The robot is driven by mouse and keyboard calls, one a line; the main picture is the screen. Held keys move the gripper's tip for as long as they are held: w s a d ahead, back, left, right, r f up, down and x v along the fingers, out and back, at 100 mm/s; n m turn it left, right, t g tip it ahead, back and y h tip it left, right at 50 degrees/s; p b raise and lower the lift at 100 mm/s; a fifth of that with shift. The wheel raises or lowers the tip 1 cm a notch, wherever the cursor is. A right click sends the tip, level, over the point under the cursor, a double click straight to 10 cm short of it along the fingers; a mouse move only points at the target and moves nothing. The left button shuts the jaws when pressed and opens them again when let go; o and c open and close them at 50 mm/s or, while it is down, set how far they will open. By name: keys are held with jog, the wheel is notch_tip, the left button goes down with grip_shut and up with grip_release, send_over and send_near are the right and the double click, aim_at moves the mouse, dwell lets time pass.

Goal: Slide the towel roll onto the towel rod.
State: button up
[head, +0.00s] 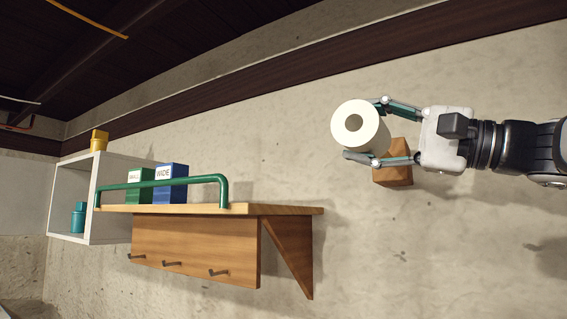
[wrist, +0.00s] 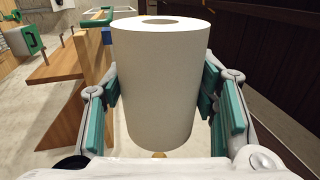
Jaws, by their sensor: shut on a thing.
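The white towel roll (head: 352,122) is held between the two fingers of my gripper (head: 366,129), at the upper right of the head view. Its open core faces the head camera. In the wrist view, the roll (wrist: 160,85) stands between the teal finger pads, with its core hole at the top. A brown wooden block (head: 398,174) shows on the wall side, partly behind the lower finger. I cannot make out a towel rod for certain. A small golden tip (wrist: 158,154) shows just under the roll in the wrist view; what it belongs to is hidden.
A wooden shelf (head: 285,210) with a green rail (head: 222,180), hooks and a side bracket (head: 290,250) is left of and below my gripper. A green box (head: 139,187) and a blue box (head: 171,184) stand on it. A white cubby (head: 92,190) is farther left. Bare wall separates shelf and roll.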

jog(key=shift+w+d+b, duration=0.15)
jog(key=shift+w+d, duration=0.55)
jog(key=shift+w, duration=0.25)
jog(key=shift+w+d+b, duration=0.15)
jog(key=shift+w+d, duration=0.55)
jog(key=shift+w, duration=0.25)
jog(key=shift+w+d, duration=0.1)
jog(key=shift+w+d, duration=0.2)
jog(key=shift+w, duration=0.1)
jog(key=shift+w+d, duration=0.2)
jog(key=shift+w, duration=0.05)
jog(key=shift+w+d, duration=0.2)
jog(key=shift+w, duration=0.1)
jog(key=shift+w+d, duration=0.2)
jog(key=shift+w, duration=0.05)
dwell(0.7)
jog(key=shift+w+d, duration=0.2)
jog(key=shift+w, duration=0.1)
dwell(0.3)
jog(key=shift+w+d, duration=0.2)
jog(key=shift+w, duration=0.1)
